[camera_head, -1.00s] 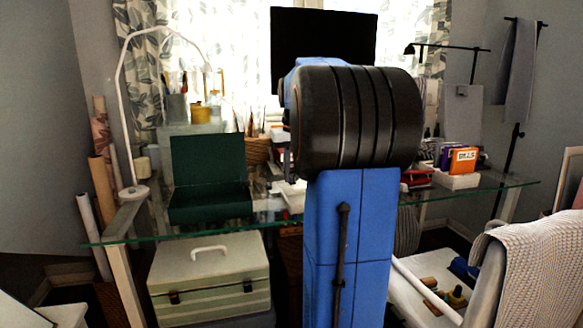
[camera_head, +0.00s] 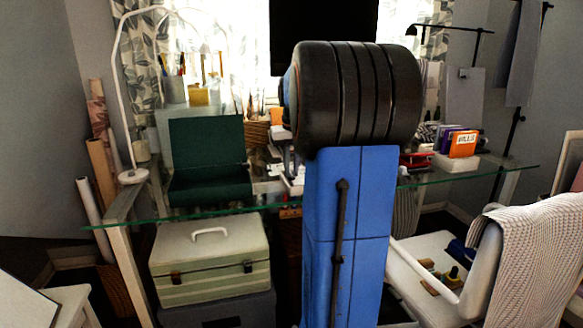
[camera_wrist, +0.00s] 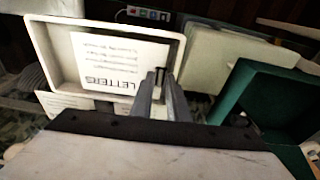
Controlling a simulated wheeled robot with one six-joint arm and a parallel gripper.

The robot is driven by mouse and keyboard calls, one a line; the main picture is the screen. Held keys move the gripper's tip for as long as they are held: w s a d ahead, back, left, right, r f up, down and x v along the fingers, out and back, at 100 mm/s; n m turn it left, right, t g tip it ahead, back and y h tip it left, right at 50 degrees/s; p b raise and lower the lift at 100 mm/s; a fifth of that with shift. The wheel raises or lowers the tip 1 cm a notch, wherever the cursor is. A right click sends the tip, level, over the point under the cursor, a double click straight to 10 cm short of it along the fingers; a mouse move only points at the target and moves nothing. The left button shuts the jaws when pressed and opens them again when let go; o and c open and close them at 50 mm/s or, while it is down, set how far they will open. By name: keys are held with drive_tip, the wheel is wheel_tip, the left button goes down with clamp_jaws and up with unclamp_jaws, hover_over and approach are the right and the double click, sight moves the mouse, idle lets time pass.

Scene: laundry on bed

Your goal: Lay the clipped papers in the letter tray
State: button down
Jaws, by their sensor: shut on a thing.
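In the wrist view a shallow white tray (camera_wrist: 48,58) shows at upper left. A white printed sheet with the heading "LETTERS" (camera_wrist: 112,60), upside down in this view, lies within its outline; I take it for the clipped papers, and cannot tell whether it touches the tray's floor. My gripper (camera_wrist: 160,88) is shut, with a small dark piece, probably the clip, at its fingertips by the sheet's lower right corner. In the head view my arm hides the gripper and the papers.
A dark green open box (camera_head: 208,145) stands on the glass desk (camera_head: 170,219), and shows right of the tray in the wrist view (camera_wrist: 255,95). Orange and purple boxes (camera_head: 463,143) stand at the desk's right. A striped case (camera_head: 210,262) is below; a draped chair (camera_head: 530,250) is at right.

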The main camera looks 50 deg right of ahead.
drive_tip(key=c, duration=1.6)
unclamp_jaws()
drive_tip(key=shift+r, duration=0.15)
drive_tip(key=r, duration=0.5)
drive_tip(key=s+a+r, duration=0.1)
drive_tip(key=r, duration=0.5)
drive_tip(key=s+r, duration=0.1)
drive_tip(key=r, duration=0.5)
drive_tip(key=shift+a, duration=0.25)
